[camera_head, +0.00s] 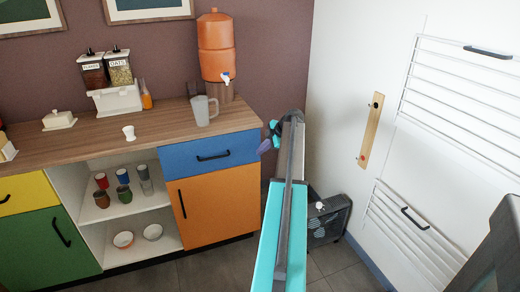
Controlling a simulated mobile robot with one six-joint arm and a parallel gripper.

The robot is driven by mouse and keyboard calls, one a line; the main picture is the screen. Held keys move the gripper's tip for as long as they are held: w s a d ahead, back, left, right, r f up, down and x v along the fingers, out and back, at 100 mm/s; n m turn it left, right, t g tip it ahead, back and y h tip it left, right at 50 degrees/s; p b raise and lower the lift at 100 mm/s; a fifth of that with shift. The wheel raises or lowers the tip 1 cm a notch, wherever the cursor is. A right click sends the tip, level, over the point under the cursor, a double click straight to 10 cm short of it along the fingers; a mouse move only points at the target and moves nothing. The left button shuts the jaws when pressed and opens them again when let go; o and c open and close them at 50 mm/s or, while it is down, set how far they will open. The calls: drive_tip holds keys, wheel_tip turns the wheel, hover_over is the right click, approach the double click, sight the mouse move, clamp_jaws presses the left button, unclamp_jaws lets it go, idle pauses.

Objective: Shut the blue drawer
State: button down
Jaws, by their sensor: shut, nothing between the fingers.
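The blue drawer (190,159) has a black bar handle (213,156) and sits under the right end of the wooden counter, above an orange door (215,205). Its front looks flush or nearly flush with the door below; I cannot tell whether a small gap is left. My arm reaches up from the bottom, right of the cabinet. My gripper (265,146), small and partly hidden by the arm, is just right of the drawer's right edge. It is shut and empty. I cannot tell whether it touches the drawer.
The counter (75,142) holds a glass mug (204,110), an orange dispenser (216,50), and a cereal dispenser (118,98). Open shelves hold cups and bowls.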

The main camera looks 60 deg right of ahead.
drive_tip(key=v, duration=1)
drive_tip(key=shift+s, duration=0.35)
drive_tip(key=shift+a+f, duration=0.1)
drive_tip(key=w+a+f+m+g+y+p, duration=0.1)
drive_tip(key=w+a+f, duration=0.3)
drive_tip(key=a+f, duration=0.5)
drive_tip(key=w+a+f+m+g+y, duration=0.15)
drive_tip(key=w+a+f, duration=0.25)
drive_tip(key=a+f, duration=0.5)
drive_tip(key=w+a+f+m+g+p, duration=0.15)
drive_tip(key=w+a+f, duration=0.4)
drive_tip(key=a, duration=0.65)
drive_tip(key=s+a+f+m+g, duration=0.2)
drive_tip(key=a+f, duration=0.6)
drive_tip(key=a, duration=0.5)
drive_tip(key=s+a+f+m+g+p, duration=0.15)
drive_tip(key=s+a+f, duration=0.35)
drive_tip(key=a, duration=0.5)
drive_tip(key=s+a+f+g+p, duration=0.15)
drive_tip(key=s+a+f, duration=0.3)
drive_tip(key=a, duration=0.45)
drive_tip(key=s+a+f+m+g+h, duration=0.1)
drive_tip(key=s+a+g, duration=0.1)
drive_tip(key=s+a, duration=0.3)
drive_tip(key=s+a+f+m+g+h, duration=0.1)
drive_tip(key=s+a, duration=0.5)
drive_tip(key=s, duration=0.7)
drive_tip(key=shift+s+f+g+h+p, duration=0.2)
drive_tip(key=shift+f+g+h+p, duration=0.3)
drive_tip(key=shift+f, duration=0.3)
